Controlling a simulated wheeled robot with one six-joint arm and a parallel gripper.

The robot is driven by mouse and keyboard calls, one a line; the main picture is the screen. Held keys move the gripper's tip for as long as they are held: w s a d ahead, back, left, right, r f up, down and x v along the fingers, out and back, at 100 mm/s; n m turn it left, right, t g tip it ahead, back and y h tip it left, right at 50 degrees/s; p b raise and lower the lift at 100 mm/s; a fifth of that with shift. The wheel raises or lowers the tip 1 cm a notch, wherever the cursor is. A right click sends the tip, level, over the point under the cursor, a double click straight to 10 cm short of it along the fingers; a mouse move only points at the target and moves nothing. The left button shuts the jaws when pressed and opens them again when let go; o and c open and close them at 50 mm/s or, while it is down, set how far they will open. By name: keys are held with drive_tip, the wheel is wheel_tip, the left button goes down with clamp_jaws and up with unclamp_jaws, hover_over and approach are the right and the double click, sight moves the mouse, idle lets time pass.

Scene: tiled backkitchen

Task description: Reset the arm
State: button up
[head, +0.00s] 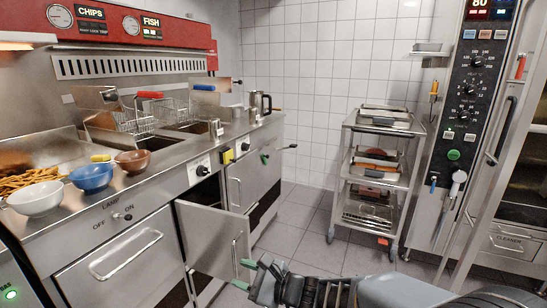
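My gripper (245,274) is at the bottom centre, reaching left from my arm, which comes in along the bottom edge. Its two green fingertips are apart, and I see nothing between them. It is close to the open cabinet door (212,237) under the fryer counter. I cannot tell whether a fingertip touches the door.
The counter (130,190) at left holds white (36,198), blue (91,177) and brown (133,161) bowls, fries (25,182) and fryer baskets (134,121). A trolley of trays (376,175) stands at the back, beside an oven (519,180). Floor tiles (305,225) are clear between.

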drive_tip(key=s+d+r+n+g+h+p, duration=0.2)
drive_tip(key=s+r+n+g+p, duration=0.3)
drive_tip(key=r, duration=0.4)
drive_tip(key=s+d+r+n+h+p, duration=0.3)
drive_tip(key=d+r+n+h+p, duration=0.3)
drive_tip(key=d+r+p, duration=0.2)
drive_tip(key=s+d+r+n+t+h+p, duration=0.1)
drive_tip(key=s+d+r+n+h+p, duration=0.2)
drive_tip(key=d+r+n+h+p, duration=0.3)
drive_tip(key=d+r+h+p, duration=0.1)
drive_tip(key=d+r+p, duration=0.2)
drive_tip(key=d+p, duration=0.3)
drive_tip(key=shift+d+n+t, duration=0.3)
drive_tip(key=shift+d+n, duration=0.1)
drive_tip(key=shift+d, duration=0.2)
